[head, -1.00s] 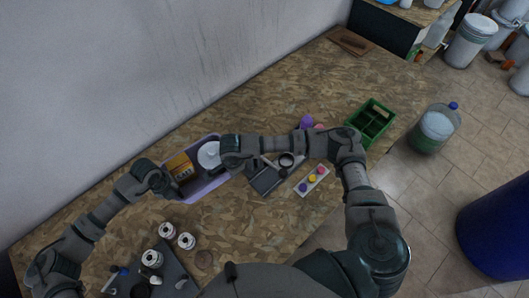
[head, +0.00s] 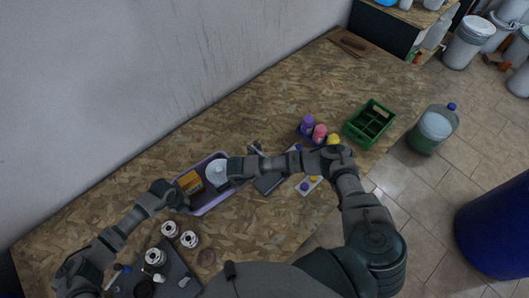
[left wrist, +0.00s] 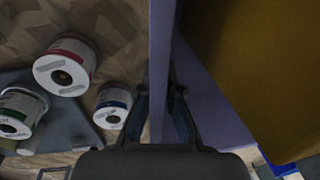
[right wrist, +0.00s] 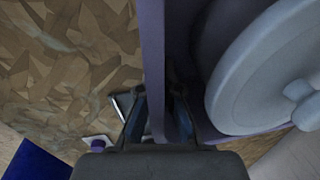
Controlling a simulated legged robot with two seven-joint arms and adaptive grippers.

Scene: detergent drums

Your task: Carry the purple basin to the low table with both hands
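The purple basin (head: 213,203) is over the wood-chip worktop. It holds a yellow box (head: 189,182) and a white round object (head: 216,173). My left gripper (head: 178,197) is at its left end, with the basin wall (left wrist: 160,45) between its closed fingers in the left wrist view. My right gripper (head: 236,172) is at its right end, shut on the opposite wall (right wrist: 152,45) in the right wrist view. I cannot tell whether the basin is clear of the worktop. A table (head: 399,14) with a wood-chip top and dark side stands at top right; I cannot tell if it is the low one.
White spools (head: 155,257) stand on a grey sheet near me. A dark flat item (head: 268,184), coloured bottles (head: 319,133) and a green crate (head: 369,122) are right of the basin. A large jug (head: 433,128) and blue drum (head: 497,226) stand on the floor. The far worktop is mostly clear.

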